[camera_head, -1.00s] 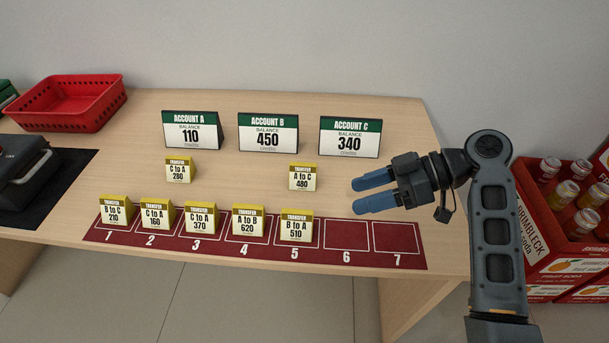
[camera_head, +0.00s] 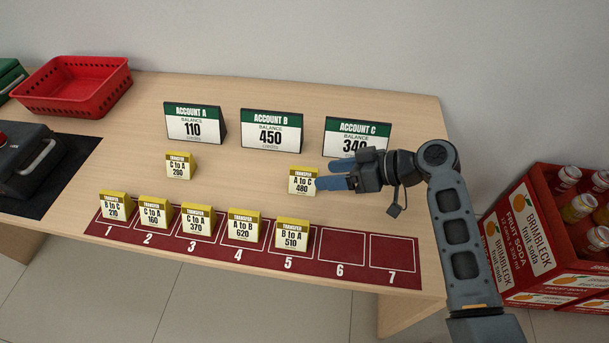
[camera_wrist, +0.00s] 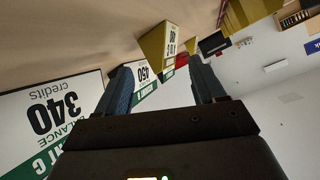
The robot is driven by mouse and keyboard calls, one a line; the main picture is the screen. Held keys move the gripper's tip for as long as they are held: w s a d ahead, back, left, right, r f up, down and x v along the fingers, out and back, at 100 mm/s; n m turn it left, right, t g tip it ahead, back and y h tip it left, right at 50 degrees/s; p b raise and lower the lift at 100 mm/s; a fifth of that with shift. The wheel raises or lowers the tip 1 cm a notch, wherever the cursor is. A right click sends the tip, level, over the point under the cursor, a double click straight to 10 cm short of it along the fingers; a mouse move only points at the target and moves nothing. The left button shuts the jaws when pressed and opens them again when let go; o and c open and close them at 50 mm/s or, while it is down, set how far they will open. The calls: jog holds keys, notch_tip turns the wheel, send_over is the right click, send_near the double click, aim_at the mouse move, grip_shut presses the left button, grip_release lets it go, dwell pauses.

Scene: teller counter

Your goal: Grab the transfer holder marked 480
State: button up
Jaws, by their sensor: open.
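The yellow transfer holder marked 480 (camera_head: 303,183), labelled A to C, stands upright on the counter behind the red numbered mat (camera_head: 333,273). My gripper (camera_head: 325,175) is open and empty just right of it, its blue fingers pointing left. In the head view the nearer fingertip reaches the holder's right edge; I cannot tell whether they touch. In the wrist view the holder (camera_wrist: 156,44) appears upside down ahead of the fingertips (camera_wrist: 159,66), not between them.
Account signs B (camera_head: 271,132) and C (camera_head: 356,127) stand behind; my gripper partly covers C. The 280 holder (camera_head: 180,166) stands farther left. Several holders, including 510 (camera_head: 291,235), fill slots 1 to 5; slots 6 and 7 are empty. Soda crates (camera_head: 530,240) stand at right.

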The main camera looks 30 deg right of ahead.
aim_at(312, 171)
jog(key=x, duration=0.3)
jog(key=p+x, duration=0.1)
jog(key=shift+w+a+r, duration=0.2)
jog(key=shift+w, duration=0.05)
jog(key=shift+w+a+f, duration=0.25)
jog(key=shift+w+a, duration=0.05)
jog(key=c, duration=1.2)
